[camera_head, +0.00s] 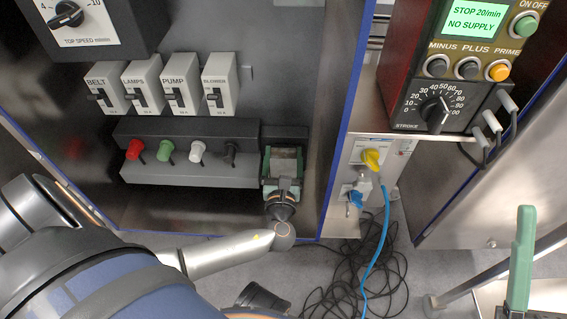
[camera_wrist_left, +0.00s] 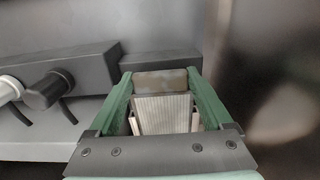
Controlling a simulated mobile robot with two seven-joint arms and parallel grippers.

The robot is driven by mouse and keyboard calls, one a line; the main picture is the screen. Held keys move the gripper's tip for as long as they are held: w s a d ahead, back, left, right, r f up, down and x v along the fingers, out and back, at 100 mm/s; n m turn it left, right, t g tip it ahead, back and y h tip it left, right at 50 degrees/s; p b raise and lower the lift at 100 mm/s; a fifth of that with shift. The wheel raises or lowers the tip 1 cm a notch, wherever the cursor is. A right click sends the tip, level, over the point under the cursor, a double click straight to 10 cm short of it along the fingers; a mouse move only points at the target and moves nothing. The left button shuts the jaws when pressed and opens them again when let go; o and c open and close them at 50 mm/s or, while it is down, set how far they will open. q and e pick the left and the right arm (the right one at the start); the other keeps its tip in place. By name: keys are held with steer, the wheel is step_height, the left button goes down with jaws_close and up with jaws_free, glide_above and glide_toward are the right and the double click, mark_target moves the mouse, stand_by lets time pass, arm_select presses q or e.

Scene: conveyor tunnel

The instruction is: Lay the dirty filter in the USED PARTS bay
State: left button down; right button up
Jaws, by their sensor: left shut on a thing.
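My left gripper (camera_head: 283,172) has green fingers and is shut on a filter (camera_head: 286,158) at the right end of the dark shelf in the cabinet. In the left wrist view the filter (camera_wrist_left: 163,112) shows pale grey pleats and a brownish-grey upper face between the two fingers (camera_wrist_left: 165,95). A dark block (camera_wrist_left: 160,62) lies just behind it; I cannot tell whether they touch. A green upright piece (camera_head: 521,258) at the lower right looks like a finger of my right gripper; its opening is not shown. No USED PARTS label is readable.
Red, green, white and black valve handles (camera_head: 175,148) line the shelf left of the filter. Labelled switches (camera_head: 160,84) are above. The blue-edged cabinet side (camera_head: 340,130) is close on the right. Yellow and blue plugs (camera_head: 371,160) and loose cables (camera_head: 350,270) are beyond it.

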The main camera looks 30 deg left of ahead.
steer(key=shift+r, duration=0.1)
step_height(320, 180, up, 3)
steer(key=p, duration=0.3)
steer(key=shift+r, duration=0.2)
stand_by(0.3)
step_height(320, 180, up, 8)
steer(key=d+n+p, duration=0.1)
steer(key=p, duration=0.6)
steer(key=shift+s+f+t, duration=0.2)
steer(key=shift+s+t, duration=0.05)
steer(key=shift+t, duration=0.05)
steer(key=shift+d, duration=0.1)
